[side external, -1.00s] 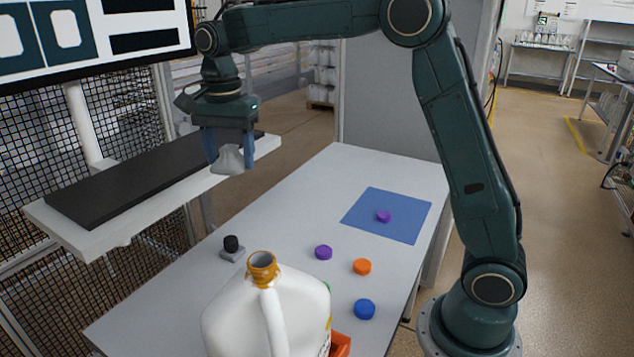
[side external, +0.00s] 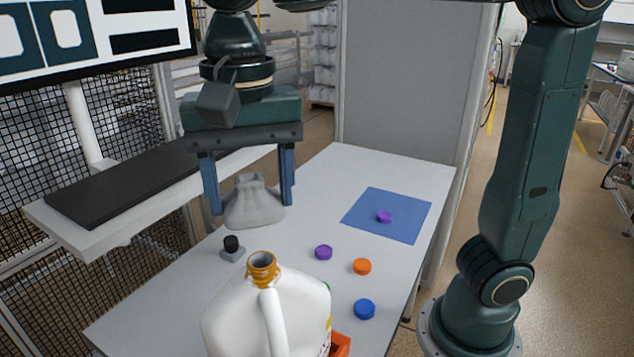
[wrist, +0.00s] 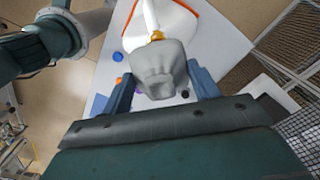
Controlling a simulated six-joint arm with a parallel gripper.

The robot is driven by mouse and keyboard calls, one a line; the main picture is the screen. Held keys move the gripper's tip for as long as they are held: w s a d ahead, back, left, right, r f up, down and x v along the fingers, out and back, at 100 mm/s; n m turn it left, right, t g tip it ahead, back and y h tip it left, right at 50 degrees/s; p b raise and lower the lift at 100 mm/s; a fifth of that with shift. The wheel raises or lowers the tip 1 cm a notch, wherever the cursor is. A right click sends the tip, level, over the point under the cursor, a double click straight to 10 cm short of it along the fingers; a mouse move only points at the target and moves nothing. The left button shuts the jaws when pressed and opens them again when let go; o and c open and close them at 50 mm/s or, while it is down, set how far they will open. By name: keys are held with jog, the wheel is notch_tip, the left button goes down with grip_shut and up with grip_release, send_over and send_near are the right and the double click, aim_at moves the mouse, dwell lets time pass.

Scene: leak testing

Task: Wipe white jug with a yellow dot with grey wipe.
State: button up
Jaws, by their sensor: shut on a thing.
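A white jug (side external: 240,325) with an open, orange-brown neck (side external: 262,266) stands at the near end of the table. A bit of yellow shows at its right edge; I cannot tell if this is the dot. My gripper (side external: 250,200) is shut on the grey wipe (side external: 253,204), a crumpled piece between its blue fingers. It holds the wipe in the air behind and above the jug. In the wrist view the wipe (wrist: 160,70) covers part of the jug (wrist: 165,20), whose neck shows just beyond it.
Purple (side external: 323,252), orange (side external: 362,266) and blue (side external: 364,309) caps lie right of the jug. Another purple cap (side external: 384,216) lies on a blue mat (side external: 410,228). A small black-topped item (side external: 231,246) stands behind the jug. An orange-red tray edge (side external: 341,344) shows beside it.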

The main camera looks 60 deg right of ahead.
aim_at(261, 259)
jog(key=shift+s+a, duration=0.1)
jog(key=shift+s, duration=0.2)
jog(key=shift+f, duration=2.9)
jog(key=shift+f, duration=0.55)
jog(key=shift+n, duration=0.4)
jog(key=n, duration=0.6)
